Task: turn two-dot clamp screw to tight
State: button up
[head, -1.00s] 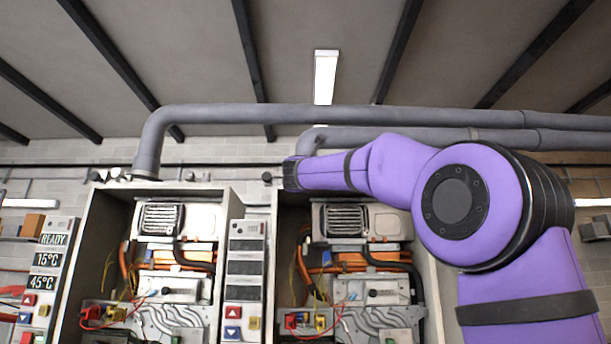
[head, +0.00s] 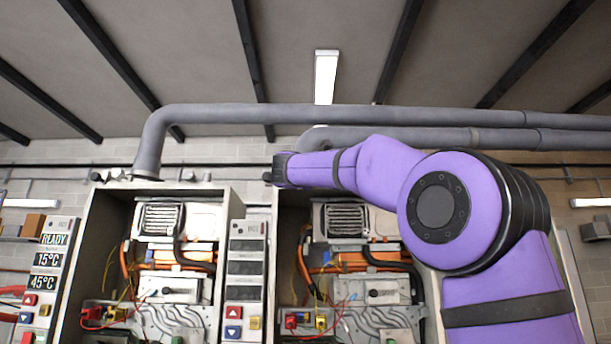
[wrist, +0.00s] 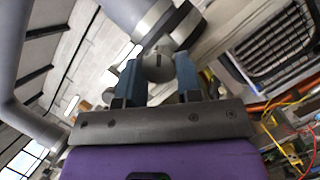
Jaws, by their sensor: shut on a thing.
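In the wrist view, my gripper (wrist: 158,76) has its two blue fingers closed on either side of a round grey metal screw head (wrist: 158,64). The screw head sits just below a grey pipe with a pale collar (wrist: 158,22). I cannot make out dot marks on it, so I cannot tell from marks which clamp screw it is. In the head view, my purple arm reaches left to the top of the right heater cabinet (head: 433,285). The fingers and the held screw are not clear there.
A left heater cabinet (head: 75,290) stands open beside the right one, with wiring inside. Thick grey pipes (head: 330,115) run above both. Small grey fittings (head: 190,177) sit above the left cabinet. A display panel (head: 45,262) reads READY, 15°C and 45°C.

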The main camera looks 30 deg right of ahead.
jog(key=m+g, duration=0.1)
jog(key=m, duration=0.3)
jog(key=m+g, duration=0.2)
jog(key=m, duration=0.3)
jog(key=m+g, duration=0.2)
jog(key=m, duration=0.2)
jog(key=shift+w+a+r+m+y, duration=0.15)
jog(key=shift+r+m+y, duration=0.15)
jog(key=shift+y, duration=0.1)
jog(key=o, duration=0.9)
jog(key=shift+o, duration=0.2)
jog(key=shift+a, duration=0.1)
jog(key=v, duration=1)
jog(key=shift+s+a, duration=0.2)
jog(key=shift+a, duration=0.1)
